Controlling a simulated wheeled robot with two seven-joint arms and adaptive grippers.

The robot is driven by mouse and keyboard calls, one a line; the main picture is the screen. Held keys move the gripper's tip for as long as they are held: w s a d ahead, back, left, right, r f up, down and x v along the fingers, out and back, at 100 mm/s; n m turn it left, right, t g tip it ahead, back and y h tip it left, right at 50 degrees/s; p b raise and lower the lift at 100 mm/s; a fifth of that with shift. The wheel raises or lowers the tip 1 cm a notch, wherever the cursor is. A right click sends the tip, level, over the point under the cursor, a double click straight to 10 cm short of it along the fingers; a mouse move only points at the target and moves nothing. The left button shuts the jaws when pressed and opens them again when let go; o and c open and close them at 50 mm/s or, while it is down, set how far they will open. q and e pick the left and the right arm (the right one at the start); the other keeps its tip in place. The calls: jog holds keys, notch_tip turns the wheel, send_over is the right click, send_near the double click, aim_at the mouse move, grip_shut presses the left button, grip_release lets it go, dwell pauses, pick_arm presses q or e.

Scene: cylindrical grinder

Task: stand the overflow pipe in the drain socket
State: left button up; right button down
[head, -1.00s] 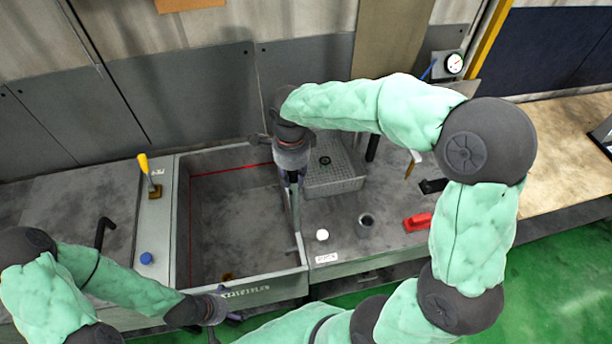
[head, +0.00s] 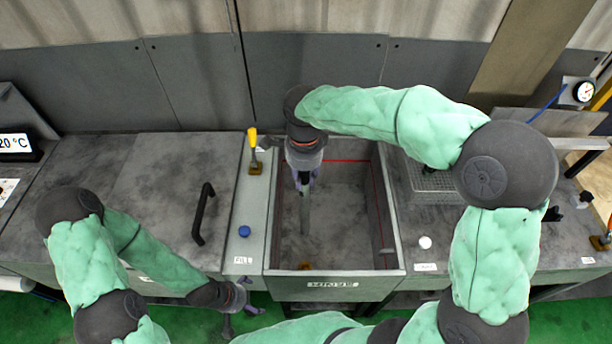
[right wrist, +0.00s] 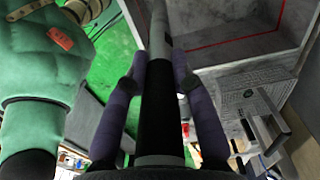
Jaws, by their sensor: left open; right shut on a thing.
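The overflow pipe (head: 305,217) is a slim grey tube with a dark section. My right gripper (head: 304,182) is shut on it and holds it roughly upright over the left half of the open tank (head: 395,225). In the right wrist view the pipe (right wrist: 158,100) lies between the two purple fingers. A small brass-coloured fitting (head: 305,266) at the front of the tank floor looks like the drain socket. The pipe's lower end shows behind and above it in the picture, apart from it. My left gripper (head: 246,304) is open and empty in front of the bench, left of the tank.
A yellow-handled lever (head: 253,140) and a blue knob (head: 244,231) sit on the strip left of the tank. A black bar handle (head: 203,214) stands further left. Tank walls surround the pipe.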

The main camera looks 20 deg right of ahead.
aim_at(305, 204)
jog(key=shift+d+f+b, duration=0.15)
jog(key=shift+f+b, duration=0.3)
jog(key=shift+f, duration=0.35)
notch_tip(305, 204, down, 2)
jog(key=shift+f+b, duration=0.1)
jog(key=shift+b, duration=0.65)
jog(key=shift+f+b, duration=3)
jog(key=shift+f, duration=1.6)
jog(key=shift+f+b, duration=5.25)
jog(key=shift+f, duration=3.25)
jog(key=shift+f+b, duration=2.15)
jog(key=shift+f, duration=0.3)
jog(key=shift+b, duration=0.35)
